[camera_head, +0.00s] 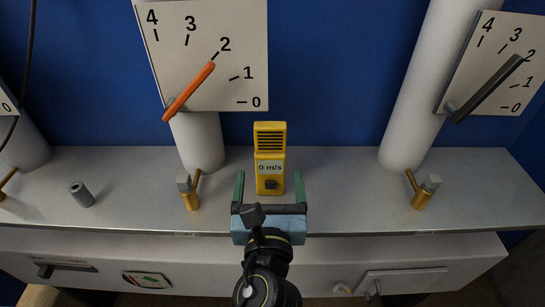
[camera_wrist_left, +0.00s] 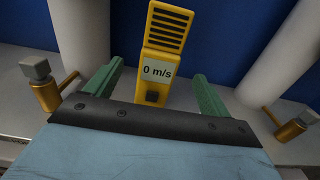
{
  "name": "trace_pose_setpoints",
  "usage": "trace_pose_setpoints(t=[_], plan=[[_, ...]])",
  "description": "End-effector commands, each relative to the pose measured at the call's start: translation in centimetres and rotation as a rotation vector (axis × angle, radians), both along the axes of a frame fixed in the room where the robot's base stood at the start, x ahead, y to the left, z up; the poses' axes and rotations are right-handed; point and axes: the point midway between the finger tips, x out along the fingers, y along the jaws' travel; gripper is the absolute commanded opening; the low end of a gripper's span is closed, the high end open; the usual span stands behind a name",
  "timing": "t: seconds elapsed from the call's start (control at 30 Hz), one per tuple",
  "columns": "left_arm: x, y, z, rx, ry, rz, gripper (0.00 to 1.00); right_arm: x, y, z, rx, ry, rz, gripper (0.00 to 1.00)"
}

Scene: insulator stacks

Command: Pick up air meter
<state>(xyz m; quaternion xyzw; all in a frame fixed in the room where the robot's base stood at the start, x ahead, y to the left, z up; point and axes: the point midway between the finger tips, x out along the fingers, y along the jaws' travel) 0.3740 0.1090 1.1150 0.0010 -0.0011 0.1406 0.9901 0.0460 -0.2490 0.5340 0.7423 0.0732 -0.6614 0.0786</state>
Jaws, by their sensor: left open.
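The air meter (camera_head: 270,141) is a yellow upright device with a black slotted top and a display reading 0 m/s. It stands on the grey shelf in the middle of the head view. It also shows in the left wrist view (camera_wrist_left: 166,35), straight ahead of the gripper. My left gripper (camera_head: 269,183) is open, with its two green fingers pointing at the meter. In the head view the fingertips are to either side of the meter's lower part. I cannot tell how far the fingers reach along it. The left wrist view shows the fingers (camera_wrist_left: 158,88) apart, with nothing clamped. My right gripper is not in view.
The grey shelf (camera_head: 330,190) has brass valves at left (camera_head: 189,194) and right (camera_head: 424,193) of the meter. A small grey cylinder (camera_head: 82,194) stands further left. White pipes (camera_head: 202,145) and dial boards (camera_head: 240,85) rise behind. The drawer front (camera_head: 420,255) is below.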

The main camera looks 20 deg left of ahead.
Motion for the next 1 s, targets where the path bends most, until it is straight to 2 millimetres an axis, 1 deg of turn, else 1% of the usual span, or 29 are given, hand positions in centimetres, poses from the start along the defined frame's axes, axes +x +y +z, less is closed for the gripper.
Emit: trace_pose_setpoints(t=[0.03,0.1,0.2,0.33,0.43,0.57,0.7,0.77,1.0], plan=[[1.1,0.3,0.2,0.002,-0.004,0.000,0.82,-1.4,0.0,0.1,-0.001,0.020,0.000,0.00],[2.4,0.6,0.2,0.001,-0.003,0.000,0.82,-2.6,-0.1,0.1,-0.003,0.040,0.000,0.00],[3.7,1.0,0.0,0.001,-0.001,-0.001,0.82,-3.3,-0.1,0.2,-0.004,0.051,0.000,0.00],[4.6,1.3,0.0,-0.001,0.000,-0.002,0.82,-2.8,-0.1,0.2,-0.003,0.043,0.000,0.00],[5.3,1.5,-0.1,0.000,0.000,-0.002,0.82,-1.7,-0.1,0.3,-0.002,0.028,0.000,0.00],[7.3,2.0,-0.2,-0.001,-0.001,-0.001,0.82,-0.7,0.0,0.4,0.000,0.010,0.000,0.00],[9.0,2.5,-0.3,-0.001,0.000,-0.003,0.82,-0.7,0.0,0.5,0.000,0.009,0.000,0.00],[9.5,2.6,-0.3,-0.002,0.000,-0.003,0.82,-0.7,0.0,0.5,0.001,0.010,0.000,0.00],[9.7,2.7,-0.3,-0.002,0.001,-0.003,0.82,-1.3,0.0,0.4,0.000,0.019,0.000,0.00]])
